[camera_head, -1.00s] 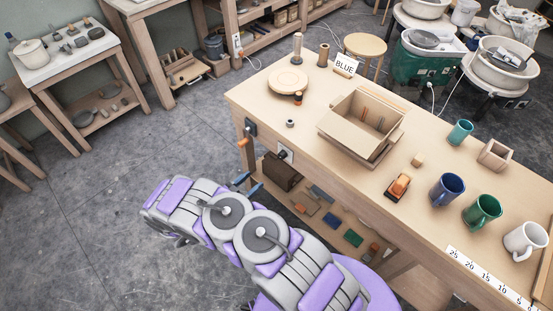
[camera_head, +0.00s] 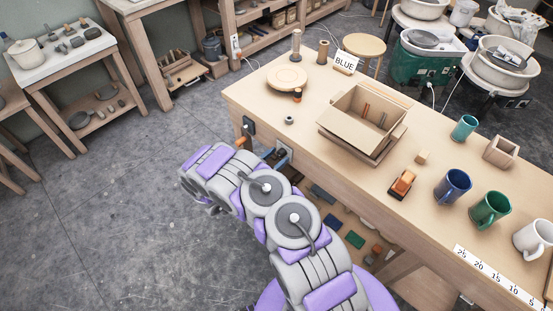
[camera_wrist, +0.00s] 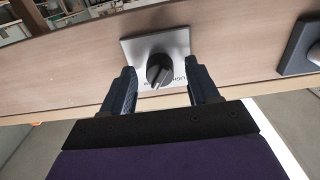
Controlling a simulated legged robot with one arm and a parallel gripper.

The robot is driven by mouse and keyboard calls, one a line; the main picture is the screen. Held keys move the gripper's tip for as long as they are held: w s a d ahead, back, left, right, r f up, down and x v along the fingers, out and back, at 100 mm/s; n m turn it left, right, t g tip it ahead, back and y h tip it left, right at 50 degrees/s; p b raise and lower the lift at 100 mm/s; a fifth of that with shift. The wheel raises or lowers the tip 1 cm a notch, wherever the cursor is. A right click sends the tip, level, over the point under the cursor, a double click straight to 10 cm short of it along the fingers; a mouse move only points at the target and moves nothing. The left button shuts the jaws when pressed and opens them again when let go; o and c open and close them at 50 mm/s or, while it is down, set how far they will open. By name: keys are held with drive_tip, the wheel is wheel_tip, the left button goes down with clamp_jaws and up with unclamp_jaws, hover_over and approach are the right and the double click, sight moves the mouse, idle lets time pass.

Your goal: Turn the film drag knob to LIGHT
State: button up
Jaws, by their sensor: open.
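The film drag knob (camera_wrist: 159,66) is a dark round knob with a pale pointer mark, on a grey metal plate on the wooden table edge. Printed letters, partly covered, show on the plate beside it and seem to read LIGHT. The pointer slants down and left in the wrist view. My gripper (camera_wrist: 162,74) is open, with one dark finger on each side of the knob. Gaps show between the fingers and the knob. In the head view, the plate (camera_head: 285,150) is partly seen at the table's front edge beside my gripper (camera_head: 275,156), and the knob is hidden.
A second dark fitting (camera_wrist: 300,45) is on the same edge, to the right in the wrist view. The tabletop (camera_head: 340,185) holds an open cardboard box (camera_head: 350,125), an orange object (camera_head: 402,182) and several mugs. A shelf with small items lies below. Floor at left is clear.

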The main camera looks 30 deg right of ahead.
drive_tip(key=shift+d, duration=0.1)
drive_tip(key=c, duration=1)
